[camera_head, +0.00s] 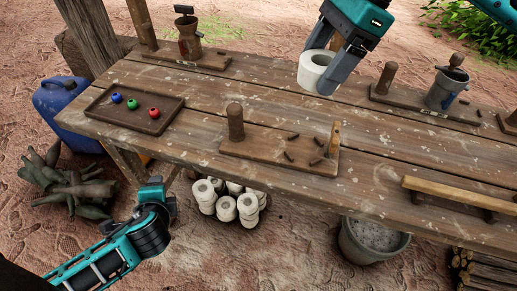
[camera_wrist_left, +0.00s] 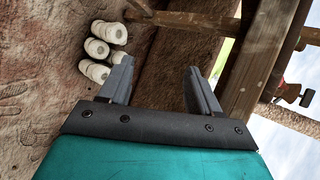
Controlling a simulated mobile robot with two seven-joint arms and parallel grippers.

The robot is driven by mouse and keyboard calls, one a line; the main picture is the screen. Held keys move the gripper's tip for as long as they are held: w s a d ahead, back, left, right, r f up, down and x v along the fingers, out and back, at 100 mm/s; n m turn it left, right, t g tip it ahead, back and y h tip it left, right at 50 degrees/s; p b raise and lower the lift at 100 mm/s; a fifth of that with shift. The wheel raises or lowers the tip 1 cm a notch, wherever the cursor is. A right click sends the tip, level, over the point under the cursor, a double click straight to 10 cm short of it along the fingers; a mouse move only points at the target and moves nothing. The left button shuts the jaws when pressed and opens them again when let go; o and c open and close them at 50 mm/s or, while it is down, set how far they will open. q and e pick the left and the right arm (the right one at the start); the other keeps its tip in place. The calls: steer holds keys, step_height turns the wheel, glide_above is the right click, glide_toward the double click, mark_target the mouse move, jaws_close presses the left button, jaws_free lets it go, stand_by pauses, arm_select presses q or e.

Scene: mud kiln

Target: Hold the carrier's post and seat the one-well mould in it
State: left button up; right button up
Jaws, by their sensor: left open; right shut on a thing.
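The carrier (camera_head: 265,153) is a brown wooden board on the table, with a thick round post (camera_head: 235,122) at its left end. My left gripper (camera_head: 162,192) is below the table's front edge, left of the carrier and away from the post. In the left wrist view it is open and empty (camera_wrist_left: 160,82).
A tray (camera_head: 95,112) with blue, green and red balls lies at the table's left end. Other boards with vessels stand at back left (camera_head: 195,60) and back right (camera_head: 410,103). A wooden rail (camera_head: 460,195) lies front right. White cylinders (camera_head: 226,208) sit below the table.

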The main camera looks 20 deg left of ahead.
arm_select(q)
steer(key=a+r+m+y, duration=0.2)
steer(key=a+r+y, duration=0.3)
steer(key=a+r, duration=0.2)
steer(key=w+r+y, duration=0.1)
steer(key=w+r, duration=0.1)
steer(key=r, duration=0.1)
steer(key=w+r+t+y, duration=0.1)
steer(key=w+r, duration=0.2)
steer(key=w+r+m+t+y, duration=0.1)
steer(key=w+r, duration=0.1)
steer(key=r, duration=0.1)
steer(key=shift+w+d, duration=0.15)
steer(key=shift+w, duration=0.1)
steer(key=w+d+r+y, duration=0.1)
steer(key=w+r+y, duration=0.4)
steer(key=r, duration=0.8)
steer(key=m+t+h, duration=0.4)
steer(key=m+h, duration=0.4)
steer(key=m, duration=0.4)
glide_toward(237, 116)
steer(key=x, duration=1.1)
steer(key=shift+w+a, duration=0.2)
steer(key=shift+w, duration=0.15)
jaws_close()
